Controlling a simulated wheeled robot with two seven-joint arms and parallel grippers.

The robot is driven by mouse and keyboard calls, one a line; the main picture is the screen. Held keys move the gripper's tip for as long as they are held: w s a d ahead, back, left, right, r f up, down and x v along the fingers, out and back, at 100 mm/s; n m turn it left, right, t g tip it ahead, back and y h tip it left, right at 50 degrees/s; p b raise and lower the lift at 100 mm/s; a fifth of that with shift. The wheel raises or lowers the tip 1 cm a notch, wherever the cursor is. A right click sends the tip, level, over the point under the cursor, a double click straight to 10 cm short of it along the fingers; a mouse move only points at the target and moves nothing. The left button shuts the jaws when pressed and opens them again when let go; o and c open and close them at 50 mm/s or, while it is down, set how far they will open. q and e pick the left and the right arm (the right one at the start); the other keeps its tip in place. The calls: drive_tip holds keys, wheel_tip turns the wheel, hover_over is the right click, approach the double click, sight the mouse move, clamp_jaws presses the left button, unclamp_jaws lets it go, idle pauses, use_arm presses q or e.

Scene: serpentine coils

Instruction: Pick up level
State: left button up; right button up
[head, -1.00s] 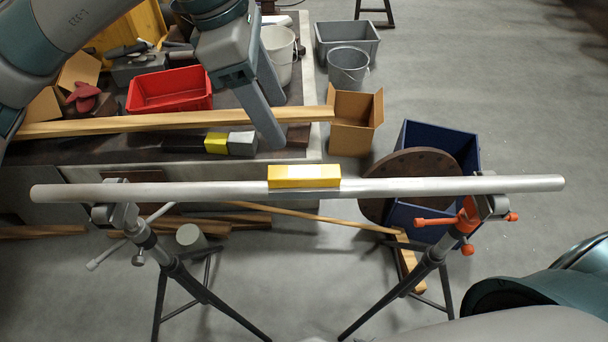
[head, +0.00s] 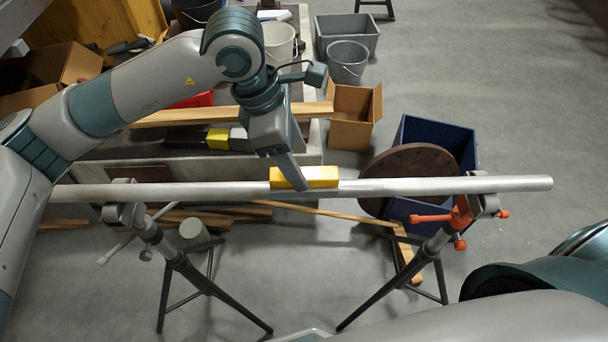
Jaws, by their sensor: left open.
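The level (head: 318,176) is a short yellow block with a pale label. It lies along the top of a long grey metal pipe (head: 420,186), near the pipe's middle. My left gripper (head: 292,180) comes down from above at the level, its fingers pointing down. The fingers overlap the level's left part in the head view and hide some of it. The gripper is open; I cannot tell whether a finger touches the level. My right gripper is not in view.
Two tripod stands, left (head: 172,252) and right (head: 433,250), hold the pipe. Behind it is a workbench with wooden boards and a red bin (head: 195,99). A cardboard box (head: 354,118), blue crate (head: 442,135) and brown round disc (head: 408,172) are behind the pipe.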

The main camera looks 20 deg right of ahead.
sight(304, 173)
use_arm(q)
drive_tip(key=shift+s+d+f+p, duration=0.15)
drive_tip(key=shift+f+p, duration=0.45)
drive_tip(key=shift+p, duration=0.15)
drive_tip(key=p+x, duration=0.1)
drive_tip(key=x, duration=0.2)
drive_tip(key=shift+p, duration=0.35)
drive_tip(key=shift+f, duration=0.5)
drive_tip(key=c, duration=1.3)
drive_tip(key=shift+c, duration=0.2)
drive_tip(key=shift+r, duration=0.15)
